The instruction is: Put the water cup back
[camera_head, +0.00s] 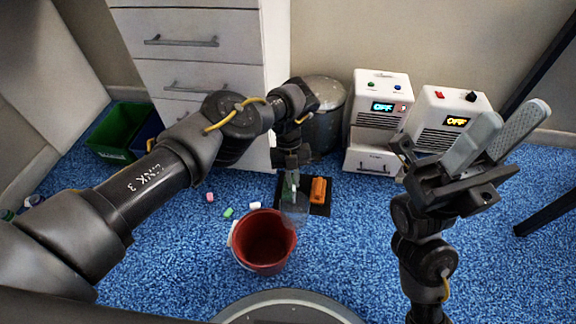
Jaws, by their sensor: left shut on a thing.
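A clear, see-through cup (294,212) hangs under my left gripper (291,184), which is shut on it. In the picture the cup overlaps the right rim of a red bucket (262,240) and the near left part of a black mat (320,208). I cannot tell its exact height or whether it holds water. My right gripper (507,124) is raised at the right, open and empty, far from the cup.
An orange block (319,190) lies on the mat. Several small pieces, including a white one (255,205), lie on the blue carpet left of it. Two white machines (378,105) and a grey bin (326,130) stand behind. A green bin (115,130) stands at left.

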